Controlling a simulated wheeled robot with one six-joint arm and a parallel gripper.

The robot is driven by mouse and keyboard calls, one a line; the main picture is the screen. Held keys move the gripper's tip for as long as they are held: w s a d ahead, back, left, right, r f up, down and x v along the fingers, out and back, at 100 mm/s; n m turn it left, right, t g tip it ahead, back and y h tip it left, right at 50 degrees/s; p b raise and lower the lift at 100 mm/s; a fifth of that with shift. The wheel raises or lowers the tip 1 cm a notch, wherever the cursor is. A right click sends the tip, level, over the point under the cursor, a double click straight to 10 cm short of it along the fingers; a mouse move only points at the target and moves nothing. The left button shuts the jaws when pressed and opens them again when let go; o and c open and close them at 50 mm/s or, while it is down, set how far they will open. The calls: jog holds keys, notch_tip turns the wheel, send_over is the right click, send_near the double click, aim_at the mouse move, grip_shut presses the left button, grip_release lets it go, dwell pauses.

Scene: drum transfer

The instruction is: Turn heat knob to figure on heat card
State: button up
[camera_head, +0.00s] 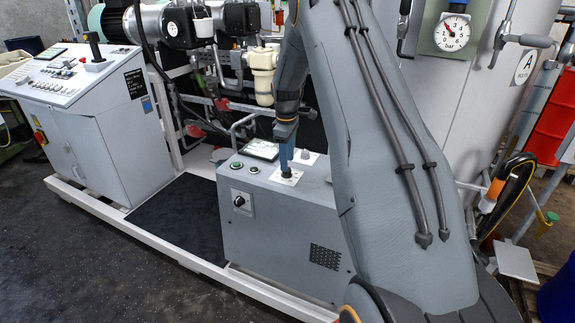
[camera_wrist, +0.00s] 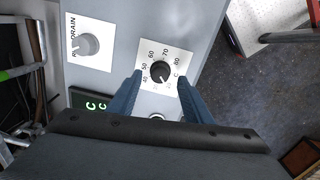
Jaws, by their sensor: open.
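The heat knob (camera_wrist: 160,71) is a small black round knob on a white scale plate (camera_wrist: 180,60). Figures from about 40 to 80 and a C are printed around it. My gripper (camera_wrist: 160,82) is open, with one blue finger on each side of the knob. I cannot tell whether the fingers touch it. In the head view my gripper (camera_head: 286,164) points down onto the top of the grey cabinet, over the white plate (camera_head: 294,180). The knob's pointer is too small to read. I cannot identify a heat card with a readable figure.
A grey drain knob (camera_wrist: 87,45) sits on its own plate beside the heat plate. A dark display (camera_head: 262,149) with green characters is close by on the grey cabinet (camera_head: 275,240). Another black knob (camera_head: 239,202) is on the cabinet front. A control desk (camera_head: 90,110) stands at left.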

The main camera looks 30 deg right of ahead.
jog(key=shift+f+p, duration=0.45)
jog(key=shift+f, duration=1.4)
jog(key=c, duration=1.1)
